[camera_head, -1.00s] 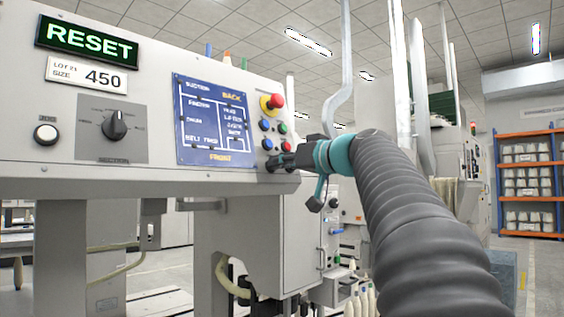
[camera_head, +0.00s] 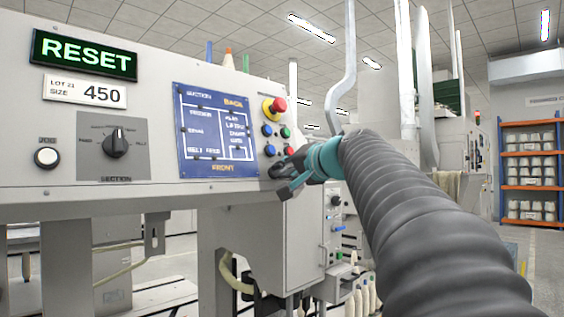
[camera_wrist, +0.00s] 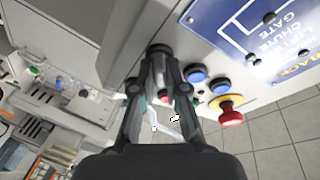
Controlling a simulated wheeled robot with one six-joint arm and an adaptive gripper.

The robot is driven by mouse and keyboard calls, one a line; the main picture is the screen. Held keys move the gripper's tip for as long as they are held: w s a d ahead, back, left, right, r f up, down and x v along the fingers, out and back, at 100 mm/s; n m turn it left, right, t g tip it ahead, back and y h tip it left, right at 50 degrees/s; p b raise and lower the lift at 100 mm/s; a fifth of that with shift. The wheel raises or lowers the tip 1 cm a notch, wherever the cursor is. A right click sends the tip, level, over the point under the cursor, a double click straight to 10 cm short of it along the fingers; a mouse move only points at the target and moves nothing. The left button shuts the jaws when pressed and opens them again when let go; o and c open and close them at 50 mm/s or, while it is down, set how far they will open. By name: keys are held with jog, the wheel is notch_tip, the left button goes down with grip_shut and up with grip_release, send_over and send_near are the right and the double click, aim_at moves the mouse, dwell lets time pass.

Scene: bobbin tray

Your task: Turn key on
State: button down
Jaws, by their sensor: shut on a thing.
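The key switch (camera_wrist: 159,48) is a dark round piece at the lower right corner of the control panel (camera_head: 60,118). My gripper (camera_head: 284,172) reaches it from the right, under the coloured buttons. In the wrist view my gripper (camera_wrist: 160,66) has both fingers closed in around the dark key switch. The fingers hide most of it, and I cannot tell its exact turn angle. In the head view the key is largely covered by my gripper.
A red mushroom button (camera_head: 277,105) on a yellow base and several blue, green and red buttons sit just above my gripper. A blue diagram plate (camera_head: 215,130), a black selector knob (camera_head: 116,143) and a lit RESET sign (camera_head: 84,53) are further left.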

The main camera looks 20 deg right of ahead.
jog(key=shift+m+p, duration=0.35)
jog(key=shift+m, duration=0.25)
jog(key=c, duration=1.2)
grip_release()
jog(key=v, duration=1.2)
jog(key=shift+a+r, duration=0.1)
